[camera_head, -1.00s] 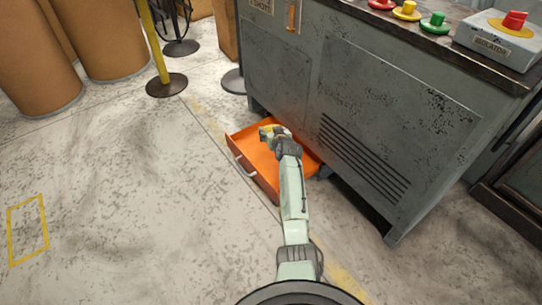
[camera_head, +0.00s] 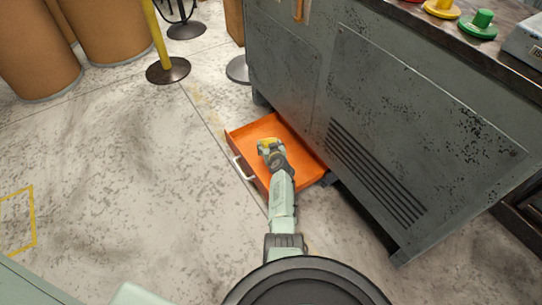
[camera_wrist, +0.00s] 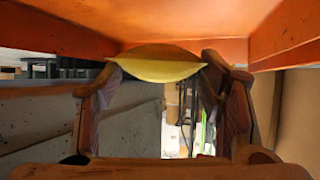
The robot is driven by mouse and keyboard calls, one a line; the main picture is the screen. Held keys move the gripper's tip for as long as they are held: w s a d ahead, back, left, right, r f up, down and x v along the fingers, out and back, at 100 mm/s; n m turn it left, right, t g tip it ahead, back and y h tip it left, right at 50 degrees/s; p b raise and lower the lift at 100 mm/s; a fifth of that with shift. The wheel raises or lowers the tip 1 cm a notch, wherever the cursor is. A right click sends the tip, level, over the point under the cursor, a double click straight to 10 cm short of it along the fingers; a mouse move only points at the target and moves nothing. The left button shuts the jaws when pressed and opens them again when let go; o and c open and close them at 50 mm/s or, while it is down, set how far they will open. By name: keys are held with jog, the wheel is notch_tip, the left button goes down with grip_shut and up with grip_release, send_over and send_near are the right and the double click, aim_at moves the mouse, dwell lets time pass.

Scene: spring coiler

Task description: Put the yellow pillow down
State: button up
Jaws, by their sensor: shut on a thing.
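The yellow pillow (camera_head: 267,143) is at the end of my arm, over the open orange drawer (camera_head: 259,129) low on the grey machine. My gripper (camera_head: 270,149) is shut on it. In the wrist view the pillow (camera_wrist: 160,67) spans between the two fingertips, and the orange drawer surface (camera_wrist: 200,22) fills the upper part, close to the pillow. I cannot tell whether the pillow touches the drawer. My gripper and wrist hide part of the pillow and of the drawer's inside.
The grey machine (camera_head: 385,110) stands right behind the drawer. A white handle (camera_head: 243,168) is on the drawer's front. A yellow post (camera_head: 158,40) and brown drums (camera_head: 35,60) stand at the upper left. The floor left of the drawer is clear.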

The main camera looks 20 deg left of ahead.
jog(key=shift+f+b, duration=1.5)
jog(key=shift+f, duration=0.8)
jog(key=shift+f, duration=0.25)
jog(key=o, duration=1.1)
jog(key=shift+r, duration=0.1)
jog(key=shift+c, duration=0.2)
